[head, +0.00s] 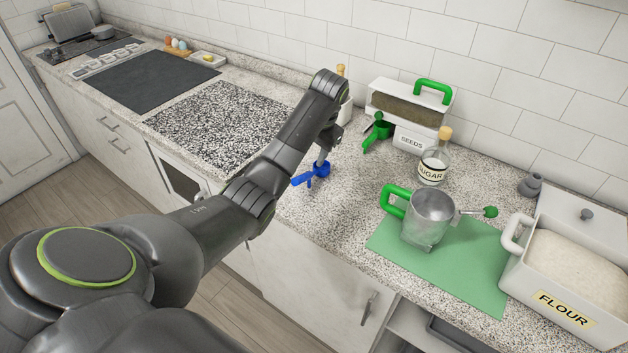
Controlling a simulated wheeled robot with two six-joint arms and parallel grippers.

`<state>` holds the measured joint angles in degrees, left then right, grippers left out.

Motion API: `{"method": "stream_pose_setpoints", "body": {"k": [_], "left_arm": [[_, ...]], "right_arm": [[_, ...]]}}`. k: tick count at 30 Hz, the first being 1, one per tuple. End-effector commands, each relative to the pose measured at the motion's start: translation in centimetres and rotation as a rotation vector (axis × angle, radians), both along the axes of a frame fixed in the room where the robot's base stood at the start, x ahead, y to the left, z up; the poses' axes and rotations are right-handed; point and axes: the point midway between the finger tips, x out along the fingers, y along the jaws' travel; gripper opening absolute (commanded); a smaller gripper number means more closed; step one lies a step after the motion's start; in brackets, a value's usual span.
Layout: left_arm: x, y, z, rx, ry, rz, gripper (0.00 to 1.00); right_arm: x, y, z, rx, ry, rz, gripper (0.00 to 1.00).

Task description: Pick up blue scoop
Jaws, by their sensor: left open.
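The blue scoop (311,176) lies on the speckled countertop, near its front edge and just left of the middle of the head view. My left gripper (322,158) is right above the scoop, pointing down, with its jaws open. Its fingertips are close to the scoop's cup; I cannot tell whether they touch it. The arm hides part of the counter behind. My right gripper is not in the view.
A green scoop (378,132) sits by the seeds box (410,115). A sugar bottle (433,165), a metal cup with a green handle (430,217) on a green mat (470,262), and a flour box (565,265) stand to the right. Counter between the blue scoop and mat is clear.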

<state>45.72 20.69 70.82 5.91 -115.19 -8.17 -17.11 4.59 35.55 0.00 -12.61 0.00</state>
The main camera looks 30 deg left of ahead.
Motion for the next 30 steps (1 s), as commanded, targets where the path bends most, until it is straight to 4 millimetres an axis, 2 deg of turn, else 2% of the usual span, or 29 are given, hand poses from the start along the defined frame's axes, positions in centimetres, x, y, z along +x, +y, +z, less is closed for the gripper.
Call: {"method": "stream_pose_setpoints", "body": {"k": [1, 3, 5, 9, 17, 24, 30], "left_arm": [[0.0, 0.3, -1.6, 0.000, 0.003, 0.001, 0.46], [0.0, 0.6, -3.1, -0.001, 0.003, 0.001, 0.46], [0.0, 0.9, -3.6, 0.000, 0.005, 0.001, 0.46], [0.1, 1.5, -5.8, -0.001, 0.004, 0.001, 0.46], [0.1, 1.8, -7.6, -0.001, 0.002, 0.000, 0.46], [0.0, 2.4, -10.8, -0.001, 0.003, 0.000, 0.46], [0.0, 2.7, -12.2, 0.000, 0.001, -0.001, 0.46]], "right_arm": [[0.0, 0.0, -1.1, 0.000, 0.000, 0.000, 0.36], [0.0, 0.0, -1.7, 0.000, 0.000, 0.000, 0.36], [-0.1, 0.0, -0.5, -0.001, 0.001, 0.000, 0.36], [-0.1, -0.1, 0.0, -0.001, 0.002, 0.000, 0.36], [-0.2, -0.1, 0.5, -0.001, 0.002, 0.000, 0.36], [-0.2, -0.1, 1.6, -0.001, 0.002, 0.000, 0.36], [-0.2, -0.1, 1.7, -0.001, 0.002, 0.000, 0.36]]}}
